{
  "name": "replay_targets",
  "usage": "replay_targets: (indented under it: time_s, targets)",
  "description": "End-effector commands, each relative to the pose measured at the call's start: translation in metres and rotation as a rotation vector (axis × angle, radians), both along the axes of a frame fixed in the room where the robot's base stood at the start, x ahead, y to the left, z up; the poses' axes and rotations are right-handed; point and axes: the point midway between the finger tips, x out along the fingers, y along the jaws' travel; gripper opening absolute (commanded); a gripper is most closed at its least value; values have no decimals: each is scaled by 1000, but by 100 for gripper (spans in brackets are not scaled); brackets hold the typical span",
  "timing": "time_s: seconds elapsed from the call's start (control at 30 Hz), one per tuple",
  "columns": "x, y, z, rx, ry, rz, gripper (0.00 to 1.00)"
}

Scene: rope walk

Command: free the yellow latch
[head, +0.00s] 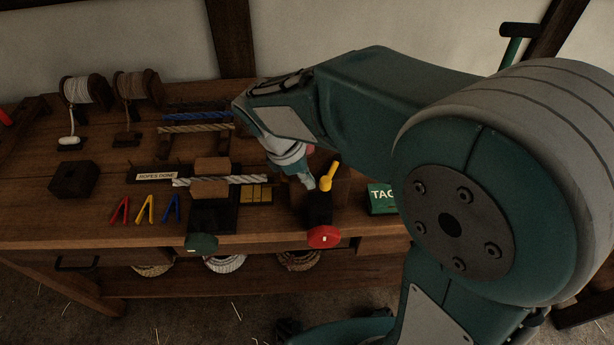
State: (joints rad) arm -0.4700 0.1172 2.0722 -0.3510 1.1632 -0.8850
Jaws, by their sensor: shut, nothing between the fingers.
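The yellow latch (329,176) is a short yellow lever with a rounded end. It stands tilted on a dark block (319,207) near the right part of the workbench, above a red round knob (323,237). My gripper (308,182) is shut and empty, pointing down just left of the latch. Its tip is very close to the latch; I cannot tell whether they touch. Part of the gripper is hidden behind my arm.
A grey rope lies across a wooden clamp (211,187) left of my gripper. A green TAGS box (382,198) is right of the latch. Red, yellow and blue V-shaped pieces (145,211) lie at front left. Rope spools (83,90) stand at back left.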

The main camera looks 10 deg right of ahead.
Motion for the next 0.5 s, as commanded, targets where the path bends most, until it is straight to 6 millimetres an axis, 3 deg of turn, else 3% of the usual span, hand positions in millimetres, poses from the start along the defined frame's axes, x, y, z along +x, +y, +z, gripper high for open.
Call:
replay_targets:
  time_s: [0.5]
  targets:
    - [-6, -5, 0, 0, -1, 89, 0]
